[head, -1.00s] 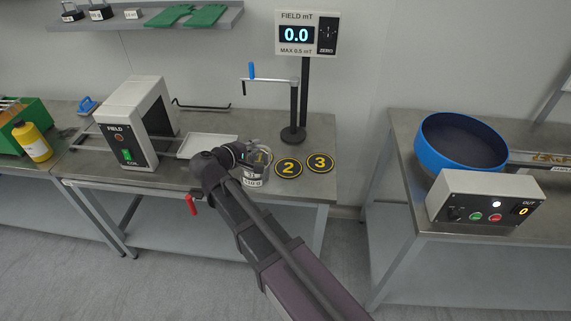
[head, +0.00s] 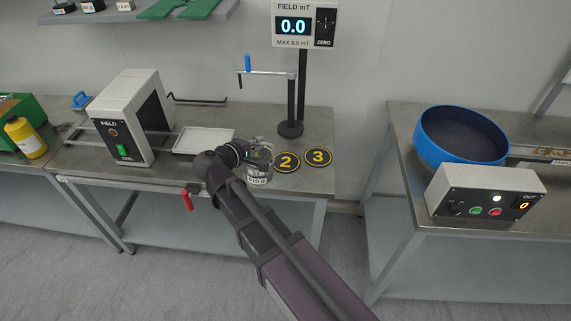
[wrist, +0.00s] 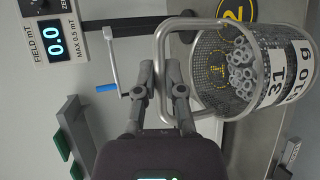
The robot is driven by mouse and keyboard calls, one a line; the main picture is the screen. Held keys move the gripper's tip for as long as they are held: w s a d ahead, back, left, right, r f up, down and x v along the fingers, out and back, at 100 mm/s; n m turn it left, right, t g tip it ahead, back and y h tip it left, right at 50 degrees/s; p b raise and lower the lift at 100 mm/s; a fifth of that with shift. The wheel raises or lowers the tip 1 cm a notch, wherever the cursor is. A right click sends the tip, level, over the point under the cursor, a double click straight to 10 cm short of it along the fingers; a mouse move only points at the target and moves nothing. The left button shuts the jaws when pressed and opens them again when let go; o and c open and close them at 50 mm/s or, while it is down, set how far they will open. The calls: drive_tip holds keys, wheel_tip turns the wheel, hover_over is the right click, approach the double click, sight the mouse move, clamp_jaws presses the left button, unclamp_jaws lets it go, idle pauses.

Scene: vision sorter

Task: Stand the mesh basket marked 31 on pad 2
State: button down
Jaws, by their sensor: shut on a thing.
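My gripper (wrist: 160,75) is shut on the wire handle of the mesh basket (wrist: 214,52). The basket's white label reads 31 and 510 g, and several grey rings lie inside it. In the head view the basket (head: 262,166) is at the end of my arm, just left of pad 2 (head: 287,162), a black disc with a yellow numeral. Part of pad 2 also shows in the wrist view (wrist: 236,12), past the basket's rim. Another yellow-marked disc shows through the mesh, its number unclear. I cannot tell whether the basket's bottom touches anything.
Pad 3 (head: 318,157) lies right of pad 2. A field meter (head: 304,25) reading 0.0 and a post with a blue-handled crank (head: 291,128) stand behind. A white tray (head: 204,140) and coil box (head: 130,117) are left. A gap separates the right bench's blue bowl (head: 428,140).

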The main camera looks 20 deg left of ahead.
sight(274, 155)
drive_tip(key=d, duration=0.1)
drive_tip(key=d+f+b, duration=0.1)
drive_tip(key=d, duration=0.1)
drive_tip(key=s+d, duration=0.1)
drive_tip(key=d, duration=0.1)
drive_tip(key=shift+s+d+f+b, duration=0.1)
drive_tip(key=shift+d+f+b, duration=0.1)
drive_tip(key=shift+f+b, duration=0.15)
drive_tip(key=w+a+f+b, duration=0.1)
drive_tip(key=w+a, duration=0.1)
drive_tip(key=w, duration=1.2)
drive_tip(key=shift+w+f, duration=0.2)
drive_tip(key=shift+w, duration=0.1)
drive_tip(key=shift+w+a+f+b, duration=0.1)
drive_tip(key=shift+w+f+b, duration=0.1)
drive_tip(key=shift+f+b, duration=0.45)
drive_tip(key=shift+w+d+f+b, duration=0.1)
drive_tip(key=shift+w+f+b, duration=0.15)
drive_tip(key=shift+f+b, duration=0.4)
drive_tip(key=shift+w+a+f+b, duration=0.1)
drive_tip(key=shift+w+f+b, duration=0.1)
drive_tip(key=shift+f+b, duration=0.4)
drive_tip(key=shift+f, duration=0.1)
